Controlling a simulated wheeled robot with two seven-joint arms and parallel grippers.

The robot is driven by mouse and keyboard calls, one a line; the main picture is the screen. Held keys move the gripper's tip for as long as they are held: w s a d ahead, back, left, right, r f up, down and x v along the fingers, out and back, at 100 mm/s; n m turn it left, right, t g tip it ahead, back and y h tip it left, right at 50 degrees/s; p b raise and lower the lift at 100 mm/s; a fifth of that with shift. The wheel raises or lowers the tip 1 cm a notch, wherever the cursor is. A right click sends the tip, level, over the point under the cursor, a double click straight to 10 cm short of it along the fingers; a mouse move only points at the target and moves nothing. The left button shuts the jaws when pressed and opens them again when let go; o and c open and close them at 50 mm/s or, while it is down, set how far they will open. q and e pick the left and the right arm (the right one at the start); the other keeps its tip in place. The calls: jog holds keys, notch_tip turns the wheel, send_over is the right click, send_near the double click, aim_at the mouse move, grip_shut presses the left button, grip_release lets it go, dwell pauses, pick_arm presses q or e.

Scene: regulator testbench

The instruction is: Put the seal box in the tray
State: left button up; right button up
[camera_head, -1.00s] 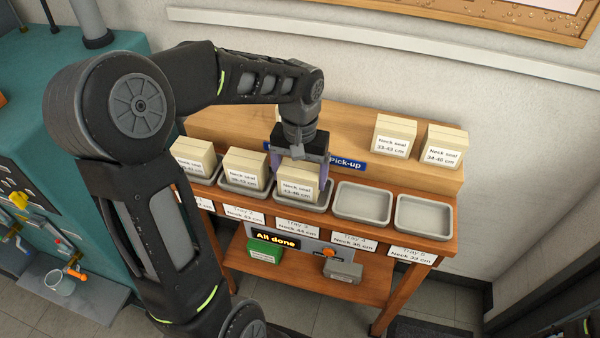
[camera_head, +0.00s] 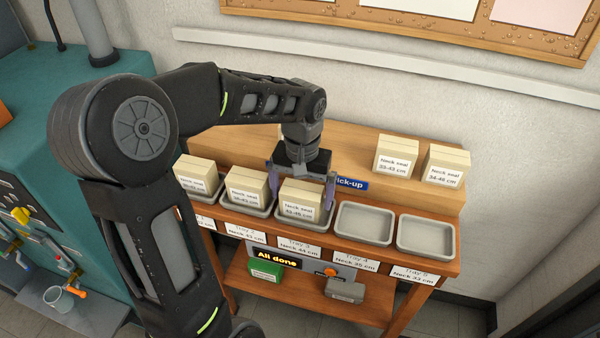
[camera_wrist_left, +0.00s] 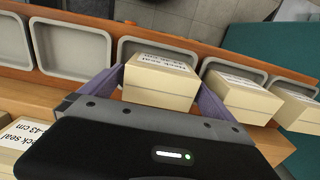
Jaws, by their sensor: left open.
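A cream seal box (camera_head: 300,201) with a neck seal label sits in the third grey tray (camera_head: 333,222). My left gripper (camera_head: 301,182) is open above and behind this box, with its purple fingers spread to either side. In the left wrist view the box (camera_wrist_left: 160,82) lies between the two fingers (camera_wrist_left: 158,100), with a gap at its sides. More seal boxes sit in the two trays to the left, one in the second tray (camera_head: 247,184) and one in the first (camera_head: 197,177). My right gripper is not in view.
Two trays to the right are empty: the fourth (camera_head: 364,224) and the fifth (camera_head: 427,237). An "All done" panel (camera_head: 277,259) is below the trays.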

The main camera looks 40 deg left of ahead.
pick_arm(q)
notch_tip(320, 180, up, 12)
jog(key=shift+f, duration=0.2)
